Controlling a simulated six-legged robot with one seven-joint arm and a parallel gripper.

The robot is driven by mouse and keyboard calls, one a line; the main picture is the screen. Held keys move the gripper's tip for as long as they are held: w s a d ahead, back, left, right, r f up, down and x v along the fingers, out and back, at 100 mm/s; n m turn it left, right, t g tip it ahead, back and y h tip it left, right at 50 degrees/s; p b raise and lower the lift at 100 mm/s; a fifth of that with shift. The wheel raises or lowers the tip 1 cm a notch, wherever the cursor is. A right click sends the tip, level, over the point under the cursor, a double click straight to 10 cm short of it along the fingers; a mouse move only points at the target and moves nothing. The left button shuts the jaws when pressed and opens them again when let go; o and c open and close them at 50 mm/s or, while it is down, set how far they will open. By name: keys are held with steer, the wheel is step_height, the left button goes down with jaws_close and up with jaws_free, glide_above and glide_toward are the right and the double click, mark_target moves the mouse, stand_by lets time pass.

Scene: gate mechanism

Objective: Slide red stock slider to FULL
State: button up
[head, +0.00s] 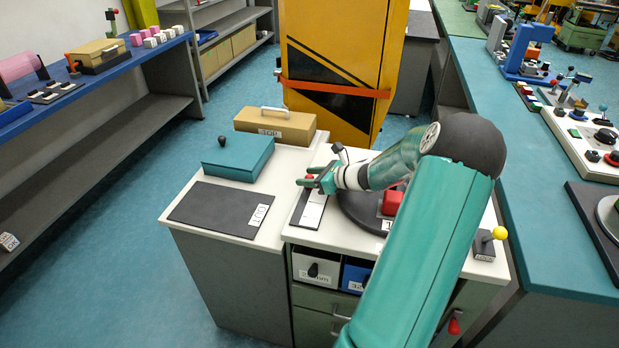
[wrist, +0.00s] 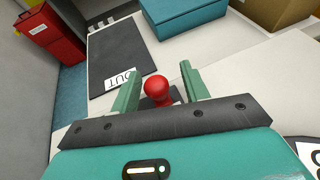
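The red slider knob (wrist: 156,88) shows as a round ball on a dark base in the wrist view. In the head view only a small bit of red (head: 309,177) shows at my fingertips. The slider panel (head: 313,212), dark with a white strip, lies on the white cabinet top just in front of my gripper; its marks are too small to read. My gripper (head: 311,177) is open. In the wrist view its green fingers (wrist: 160,82) stand on either side of the knob, with a visible gap at the right finger. The knob's lower part is partly hidden.
Left of the panel are a dark mat labelled OUT (head: 222,210) and a teal box (head: 238,159). A cardboard box (head: 275,125) stands behind. A dark turntable (head: 352,212) with a red block (head: 392,203) is close on the right, partly behind my arm. A yellow-knobbed lever (head: 487,240) stands farther right.

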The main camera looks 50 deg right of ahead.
steer(key=v, duration=1.3)
steer(key=shift+s+d+r, duration=0.1)
steer(key=shift+s+r, duration=0.05)
steer(key=shift+s, duration=0.25)
steer(key=w+a+r+n+g+y, duration=0.1)
steer(key=w+a+r+n+g, duration=0.15)
steer(key=a+n, duration=0.4)
steer(key=w+a+r+n+g, duration=0.1)
steer(key=w+a+n+g, duration=0.15)
steer(key=a, duration=0.75)
steer(key=w+a+r+n+g+y, duration=0.1)
steer(key=a+r+n+g, duration=0.15)
steer(key=a+n, duration=0.4)
steer(key=s+a+r+n+h, duration=0.2)
steer(key=s+a+n, duration=0.3)
steer(key=a+n, duration=0.4)
steer(key=s+a+r+n+h, duration=0.2)
steer(key=s+a+r+n, duration=0.3)
steer(key=a+n, duration=0.4)
steer(key=s+a, duration=0.1)
steer(key=a, duration=0.2)
steer(key=shift+h, duration=0.4)
steer(key=shift+r, duration=0.1)
